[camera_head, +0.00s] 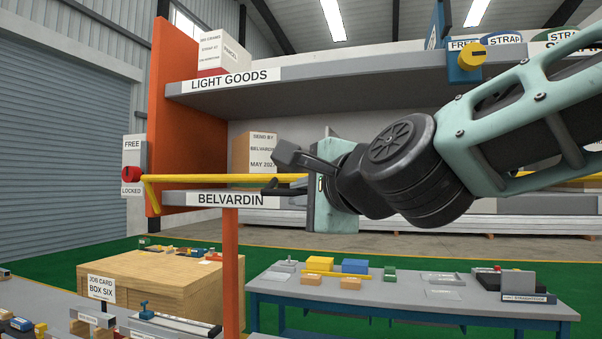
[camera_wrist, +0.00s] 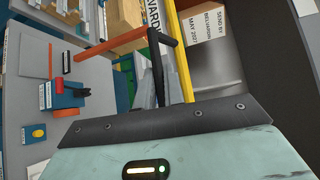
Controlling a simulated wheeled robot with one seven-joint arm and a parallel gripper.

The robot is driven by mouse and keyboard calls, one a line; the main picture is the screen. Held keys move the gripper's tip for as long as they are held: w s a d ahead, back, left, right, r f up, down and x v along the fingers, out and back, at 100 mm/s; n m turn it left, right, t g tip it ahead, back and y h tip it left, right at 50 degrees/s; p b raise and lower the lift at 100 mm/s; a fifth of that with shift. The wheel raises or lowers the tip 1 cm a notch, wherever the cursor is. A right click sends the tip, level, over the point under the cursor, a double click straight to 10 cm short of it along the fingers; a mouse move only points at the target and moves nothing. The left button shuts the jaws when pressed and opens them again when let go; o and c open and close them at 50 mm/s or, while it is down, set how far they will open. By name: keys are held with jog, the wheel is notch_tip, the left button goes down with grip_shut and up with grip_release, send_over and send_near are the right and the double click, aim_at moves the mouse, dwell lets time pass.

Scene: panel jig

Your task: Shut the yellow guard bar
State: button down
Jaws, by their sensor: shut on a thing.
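The yellow guard bar (camera_head: 225,179) runs nearly level across the front of the orange rack, just above the BELVARDIN shelf edge. Its left end has a short bent-down piece beside a grey lock plate (camera_head: 133,160) marked FREE and LOCKED, which carries a red knob (camera_head: 131,173). My arm hides the middle of the bar. My gripper (camera_head: 272,172) is at the bar, with dark fingers above and below it, shut on it. In the wrist view the bar (camera_wrist: 183,60) runs up beside my dark fingers; the exact contact is partly hidden.
The LIGHT GOODS shelf (camera_head: 330,75) lies above my gripper, with a yellow knob (camera_head: 472,57) on a blue bracket at the right. A carton (camera_head: 255,153) stands behind the bar. An orange upright (camera_head: 231,270) is below. A blue workbench (camera_head: 400,310) stands lower right.

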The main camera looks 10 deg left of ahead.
jog(key=shift+m+g+h, duration=0.4)
jog(key=shift+m+g, duration=0.3)
jog(key=shift+w+d+r+p, duration=0.15)
jog(key=shift+w+r+p, duration=1.45)
jog(key=shift+p, duration=1.2)
jog(key=shift+w+r, duration=0.1)
jog(key=shift+r, duration=0.05)
jog(key=c, duration=1.5)
grip_release()
jog(key=shift+c, duration=0.2)
jog(key=shift+o, duration=0.2)
